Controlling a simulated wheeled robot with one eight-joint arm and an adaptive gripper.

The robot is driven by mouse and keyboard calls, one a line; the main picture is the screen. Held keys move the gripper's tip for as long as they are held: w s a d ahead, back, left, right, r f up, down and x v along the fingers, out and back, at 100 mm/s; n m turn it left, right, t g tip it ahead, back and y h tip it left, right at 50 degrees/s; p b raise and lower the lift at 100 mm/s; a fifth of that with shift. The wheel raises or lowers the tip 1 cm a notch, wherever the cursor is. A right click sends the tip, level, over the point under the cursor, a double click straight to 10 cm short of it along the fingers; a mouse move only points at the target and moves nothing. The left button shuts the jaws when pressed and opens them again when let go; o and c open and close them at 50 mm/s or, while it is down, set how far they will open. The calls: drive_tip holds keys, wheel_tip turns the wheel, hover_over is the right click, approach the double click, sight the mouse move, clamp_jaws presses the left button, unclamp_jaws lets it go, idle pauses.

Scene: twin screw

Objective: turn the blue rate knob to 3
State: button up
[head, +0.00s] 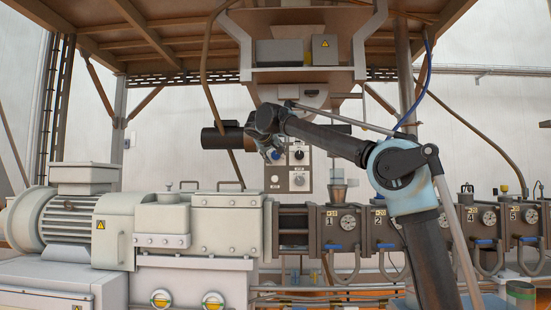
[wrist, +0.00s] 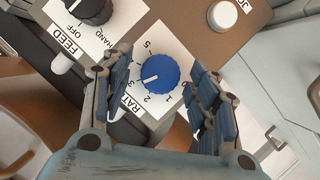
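The blue rate knob (wrist: 160,73) is on a white scale plate in the wrist view. Its white pointer line points left and slightly down, toward the part of the scale near the 3, close to my left finger. The 5 shows above the knob; the 2 and 1 show below it. My gripper (wrist: 157,64) is open, one finger on each side of the knob, with small gaps seeming to show. Whether the fingers touch it is unclear. In the head view my gripper (head: 272,153) is at the panel's left side and small.
The control panel (head: 286,172) hangs behind the machine. A black FEED knob (wrist: 91,10) is beside the rate knob, and a white round button (wrist: 222,15) is at the upper right. The extruder barrel with gauges (head: 347,222) runs below the arm.

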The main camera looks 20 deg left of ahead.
drive_tip(key=shift+s, duration=0.1)
drive_tip(key=v, duration=1.1)
drive_tip(key=shift+s, duration=0.35)
